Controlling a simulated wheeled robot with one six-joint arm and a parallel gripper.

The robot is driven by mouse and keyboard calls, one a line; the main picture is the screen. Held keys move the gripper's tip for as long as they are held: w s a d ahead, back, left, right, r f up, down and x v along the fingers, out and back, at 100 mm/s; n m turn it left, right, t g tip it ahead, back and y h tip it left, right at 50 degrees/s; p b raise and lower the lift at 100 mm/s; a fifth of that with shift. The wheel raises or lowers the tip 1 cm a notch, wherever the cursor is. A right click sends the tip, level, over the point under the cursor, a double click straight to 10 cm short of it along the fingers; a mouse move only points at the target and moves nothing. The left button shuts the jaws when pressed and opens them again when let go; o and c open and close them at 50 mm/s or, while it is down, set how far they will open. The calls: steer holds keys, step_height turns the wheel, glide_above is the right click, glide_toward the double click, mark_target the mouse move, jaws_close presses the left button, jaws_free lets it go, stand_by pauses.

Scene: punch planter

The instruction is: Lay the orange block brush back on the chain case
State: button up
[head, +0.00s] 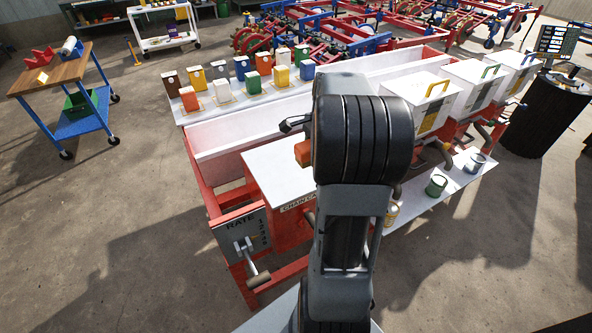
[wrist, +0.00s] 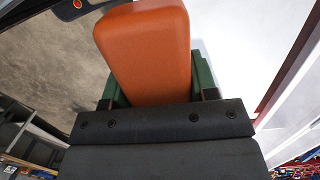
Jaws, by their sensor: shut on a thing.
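The orange block brush (wrist: 147,55) fills the middle of the wrist view, between the green fingers of my gripper (wrist: 160,92), which is shut on it. In the head view a part of the orange brush (head: 303,153) shows just left of my arm, over the white top of the chain case (head: 268,172). My arm hides the rest of the brush and most of my gripper (head: 296,124). I cannot tell whether the brush touches the case top. The white surface also shows at the right of the wrist view (wrist: 235,45).
A rate panel with a lever (head: 247,244) is at the case's front left. Several coloured boxes stand on a white shelf (head: 265,102) behind a trough. White lidded hoppers (head: 425,95) and cans (head: 437,185) are at the right. A blue cart (head: 75,120) stands far left.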

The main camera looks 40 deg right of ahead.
glide_above(296, 178)
steer(key=f, duration=0.6)
steer(key=shift+s+d, duration=0.15)
steer(key=shift+d, duration=0.1)
steer(key=shift+f+b, duration=0.4)
steer(key=shift+f, duration=1.25)
steer(key=shift+f, duration=0.1)
steer(key=shift+f, duration=0.1)
steer(key=o, duration=0.9)
